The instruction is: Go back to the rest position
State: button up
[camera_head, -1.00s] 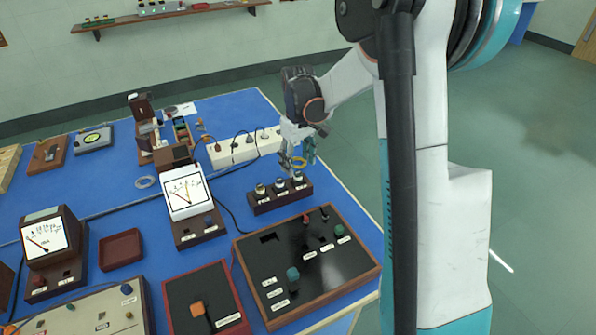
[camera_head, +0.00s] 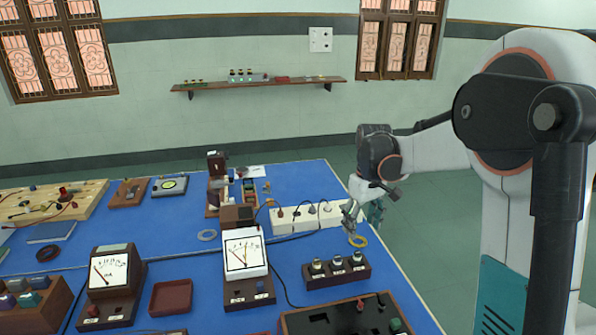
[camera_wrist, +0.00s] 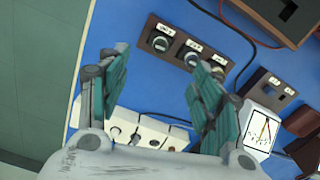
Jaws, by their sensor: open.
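My gripper (camera_head: 362,222) is open and empty, above the right side of the blue bench (camera_head: 185,240). In the wrist view its two teal-padded fingers (camera_wrist: 160,62) stand wide apart with nothing between them. A wooden block with three round sockets (camera_head: 336,268) is near the fingers; the wrist view shows it beyond the fingertips. A yellow ring (camera_head: 358,241) shows just below the gripper in the head view; I cannot make it out in the wrist view. No rest position is marked in view.
A white power strip (camera_head: 290,217) with plugs lies behind and left of the gripper. A white meter (camera_head: 244,255), another meter (camera_head: 108,275) and a red tray (camera_head: 171,297) stand to the left. Open floor (camera_head: 425,215) lies beyond the bench's right edge.

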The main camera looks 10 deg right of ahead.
jog(key=s+a+r+m+t, duration=0.1)
jog(key=s+a+r+t, duration=0.1)
jog(key=s+a+r, duration=0.35)
jog(key=s+a+r+t, duration=0.2)
jog(key=s+r, duration=0.1)
jog(key=s, duration=0.5)
jog(key=s+a+f+m+t, duration=0.1)
jog(key=s+a, duration=0.1)
jog(key=s, duration=0.4)
jog(key=s+a+t, duration=0.2)
jog(key=s+a, duration=0.1)
jog(key=s, duration=0.2)
jog(key=shift+s+f+m, duration=0.35)
jog(key=shift+m, duration=0.05)
